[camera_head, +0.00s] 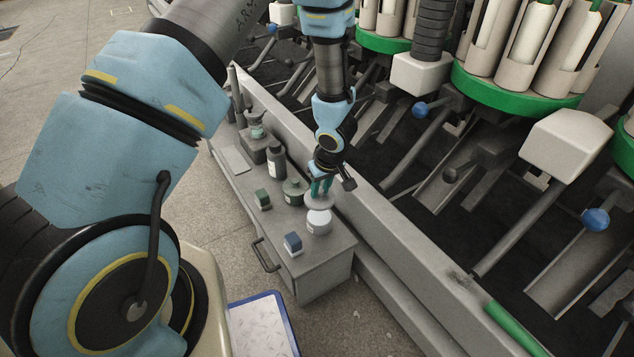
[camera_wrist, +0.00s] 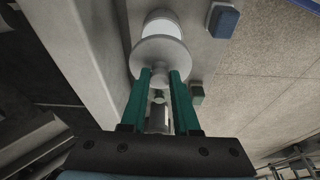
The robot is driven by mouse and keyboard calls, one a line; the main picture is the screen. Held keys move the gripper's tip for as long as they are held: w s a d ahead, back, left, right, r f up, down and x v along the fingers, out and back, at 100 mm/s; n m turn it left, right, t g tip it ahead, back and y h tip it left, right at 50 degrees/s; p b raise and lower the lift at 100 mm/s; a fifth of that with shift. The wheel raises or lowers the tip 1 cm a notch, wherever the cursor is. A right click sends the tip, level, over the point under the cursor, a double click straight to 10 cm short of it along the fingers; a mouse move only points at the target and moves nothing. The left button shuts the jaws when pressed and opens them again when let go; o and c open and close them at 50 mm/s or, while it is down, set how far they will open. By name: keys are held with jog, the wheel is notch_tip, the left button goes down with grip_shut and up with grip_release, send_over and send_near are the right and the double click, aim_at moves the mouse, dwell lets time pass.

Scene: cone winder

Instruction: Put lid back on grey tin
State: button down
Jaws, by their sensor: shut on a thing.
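My gripper (camera_head: 320,186) points down over the grey cabinet top, its green fingers closed on the knob of a grey round lid (camera_head: 315,201). In the wrist view the lid (camera_wrist: 161,58) is a pale disc in front of the fingertips (camera_wrist: 159,80). The grey tin (camera_head: 318,226), a pale cylinder with a white label, stands upright on the cabinet top just in front of the lid. The tin's upper part shows beyond the lid in the wrist view (camera_wrist: 161,22). The lid looks raised and offset from the tin; whether they touch is unclear.
On the cabinet top (camera_head: 318,261) stand a green tin (camera_head: 293,193), a dark bottle (camera_head: 276,162), a green block (camera_head: 262,200) and a blue block (camera_head: 292,245). The machine's long grey rail (camera_head: 390,240) runs close along the right side.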

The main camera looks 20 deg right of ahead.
aim_at(322, 200)
jog(key=shift+f+b, duration=2.25)
jog(key=shift+b, duration=0.5)
jog(key=shift+f+b, duration=0.5)
jog(key=shift+f, duration=0.45)
jog(key=shift+r+p, duration=0.1)
jog(key=shift+p, duration=0.6)
jog(key=shift+f, duration=0.2)
jog(key=shift+p, duration=0.55)
jog(key=c, duration=0.6)
grip_release()
jog(key=shift+o, duration=0.5)
